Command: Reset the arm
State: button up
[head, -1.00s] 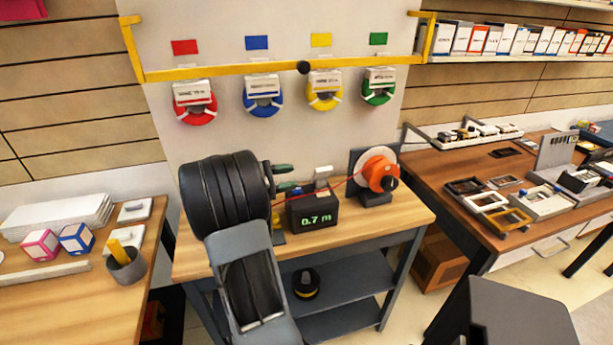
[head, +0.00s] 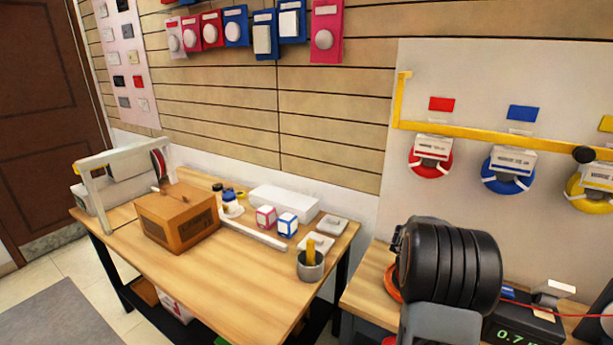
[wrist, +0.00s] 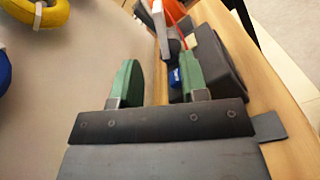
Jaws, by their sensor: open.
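My gripper (wrist: 160,82) is in the wrist view with its two green-padded fingers apart and nothing between them. Beyond the right finger in that view is the dark meter box (wrist: 218,65), with a small blue part beside it. In the head view my arm, with its black ribbed part, is raised over the left side of the cable bench (head: 370,292), and it hides my gripper there. The meter (head: 518,331) to its right shows a green reading starting with 0.7, cut by the picture edge.
A wooden table (head: 250,280) to the left holds a cardboard box (head: 177,215), a white frame, two small boxes and a grey cup (head: 310,266). Red (head: 431,160), blue (head: 508,172) and yellow cable coils hang under a yellow rail (head: 500,138). Floor is clear at the lower left.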

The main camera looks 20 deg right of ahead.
jog(key=w+a+t+y+p, duration=0.1)
jog(key=a+t+y, duration=0.5)
jog(key=a, duration=1.2)
jog(key=w+a+f+m+t+y+p, duration=0.1)
jog(key=a+t+y, duration=0.4)
jog(key=a+t, duration=0.6)
jog(key=w+a+p, duration=0.1)
jog(key=a+p, duration=0.1)
jog(key=a, duration=0.6)
jog(key=shift+y+p, duration=0.4)
jog(key=shift+f, duration=0.1)
